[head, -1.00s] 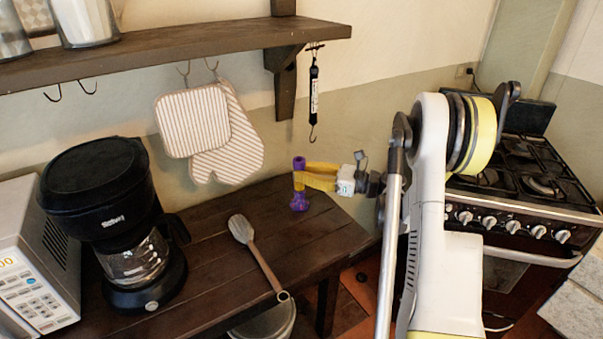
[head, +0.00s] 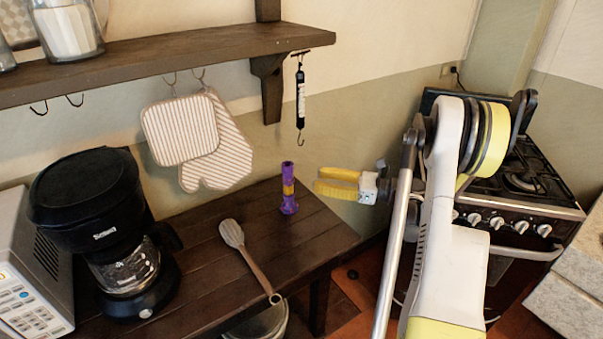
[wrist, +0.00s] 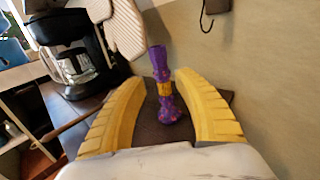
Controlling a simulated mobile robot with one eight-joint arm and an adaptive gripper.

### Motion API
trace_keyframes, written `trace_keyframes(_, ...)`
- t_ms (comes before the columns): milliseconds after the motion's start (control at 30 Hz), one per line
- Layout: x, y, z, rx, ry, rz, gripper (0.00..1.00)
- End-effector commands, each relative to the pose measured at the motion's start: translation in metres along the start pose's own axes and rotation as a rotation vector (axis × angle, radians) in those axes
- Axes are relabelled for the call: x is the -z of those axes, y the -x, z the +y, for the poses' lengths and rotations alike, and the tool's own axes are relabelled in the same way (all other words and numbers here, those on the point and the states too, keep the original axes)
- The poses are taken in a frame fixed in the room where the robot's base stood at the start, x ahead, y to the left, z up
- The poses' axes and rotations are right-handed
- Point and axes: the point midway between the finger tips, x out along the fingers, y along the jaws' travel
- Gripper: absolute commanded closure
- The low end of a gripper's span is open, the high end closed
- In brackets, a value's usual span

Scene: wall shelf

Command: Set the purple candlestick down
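The purple candlestick (head: 288,190), with a yellow-orange band at its middle, stands upright on the dark wooden table (head: 205,262) near its back right end. My gripper (head: 316,182) is to the right of the candlestick, apart from it, with its yellow fingers pointing left towards it. In the wrist view the candlestick (wrist: 165,92) stands beyond the fingertips of my gripper (wrist: 157,82), in line with the gap. The fingers are spread wide with nothing between them.
A black coffee maker (head: 90,185) and a microwave (head: 28,275) stand on the left. A spatula (head: 245,250) lies across the table's front edge. Oven mitts (head: 215,145) and a hanging scale (head: 300,95) hang below the shelf (head: 160,55). A stove (head: 510,210) is at right.

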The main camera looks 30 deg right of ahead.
Motion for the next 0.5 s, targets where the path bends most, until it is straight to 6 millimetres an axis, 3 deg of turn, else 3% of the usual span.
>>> trace_keyframes(200, 0.000, 0.026, 0.000, 0.000, 0.000, 0.000, 0.63)
trace_keyframes(500, 0.001, 0.030, 0.000, -0.001, 0.000, 0.000, 0.63)
